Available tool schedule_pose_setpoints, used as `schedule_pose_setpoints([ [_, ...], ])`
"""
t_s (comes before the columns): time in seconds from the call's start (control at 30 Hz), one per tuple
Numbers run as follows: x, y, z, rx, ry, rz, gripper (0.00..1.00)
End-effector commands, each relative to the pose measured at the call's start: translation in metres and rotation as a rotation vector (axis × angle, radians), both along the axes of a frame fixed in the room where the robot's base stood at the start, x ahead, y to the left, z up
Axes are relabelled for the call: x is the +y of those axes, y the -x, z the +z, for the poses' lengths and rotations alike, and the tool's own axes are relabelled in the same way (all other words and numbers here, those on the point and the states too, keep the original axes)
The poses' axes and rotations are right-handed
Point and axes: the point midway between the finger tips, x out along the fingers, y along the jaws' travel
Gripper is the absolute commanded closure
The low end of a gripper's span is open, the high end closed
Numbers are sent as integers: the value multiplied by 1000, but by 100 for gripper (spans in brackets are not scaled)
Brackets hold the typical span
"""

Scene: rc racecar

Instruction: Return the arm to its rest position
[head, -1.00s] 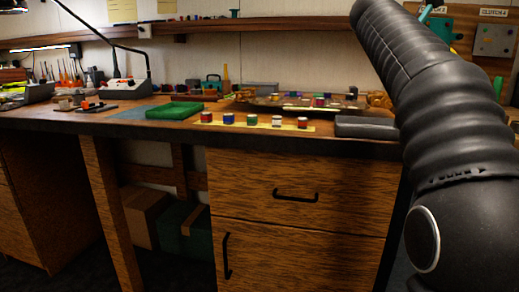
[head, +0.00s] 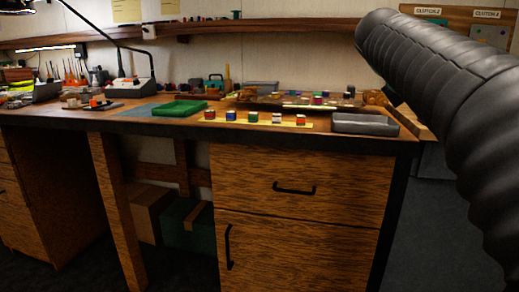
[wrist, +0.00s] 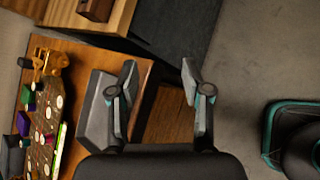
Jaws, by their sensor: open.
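My gripper (wrist: 160,82) is open and empty in the wrist view, its two fingers apart. It is above the right end of the workbench (head: 285,133), over the bench edge and the floor beside it. In the head view my black ribbed arm fills the right side and hides part of the back wall; the gripper itself does not show there.
A grey case (head: 365,124) lies at the bench's right end. Several small coloured jars stand on a yellow strip (head: 222,122), with a green tray (head: 180,110) to their left. A desk lamp (head: 132,85) stands farther left. The floor (head: 440,230) right of the bench is clear.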

Motion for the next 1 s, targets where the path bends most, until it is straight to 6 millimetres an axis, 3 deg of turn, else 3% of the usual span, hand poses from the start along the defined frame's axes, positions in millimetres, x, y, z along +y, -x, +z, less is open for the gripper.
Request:
schedule_pose_setpoints([
  [0.37,88,96,-134,-364,-650,-321,51],
  [0.7,160,193,-263,-555,-1182,-860,51],
  [0.83,174,216,-294,-584,-1285,-1022,51],
  [1.0,181,225,-309,-599,-1332,-1105,51],
])
